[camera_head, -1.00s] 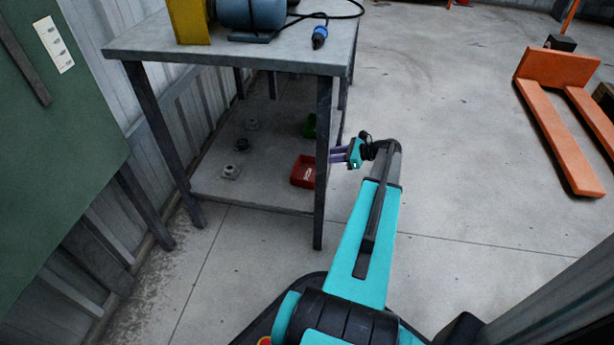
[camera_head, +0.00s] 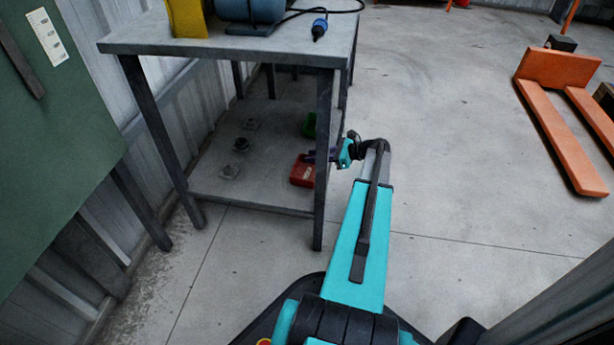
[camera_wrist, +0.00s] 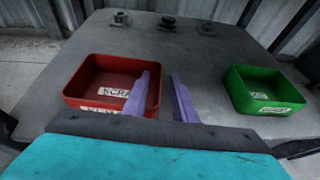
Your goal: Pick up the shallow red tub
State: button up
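The shallow red tub (camera_wrist: 108,84) with a white SCRAP label sits on the lower shelf of the bench, left of centre in the wrist view. In the head view the red tub (camera_head: 301,171) is partly hidden by the bench leg. In the head view my gripper (camera_head: 318,156) reaches in past the front right leg, beside the tub.
A green tub (camera_wrist: 265,90) stands on the same shelf to the right. Several small metal parts, one a dark flanged piece (camera_head: 241,145), lie toward the shelf's back. The bench leg (camera_head: 321,200) and top (camera_head: 250,50) frame the shelf. An orange pallet truck (camera_head: 558,110) stands far right.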

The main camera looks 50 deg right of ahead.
jog(key=shift+w+a+f, duration=0.25)
jog(key=shift+w, duration=0.3)
grip_shut()
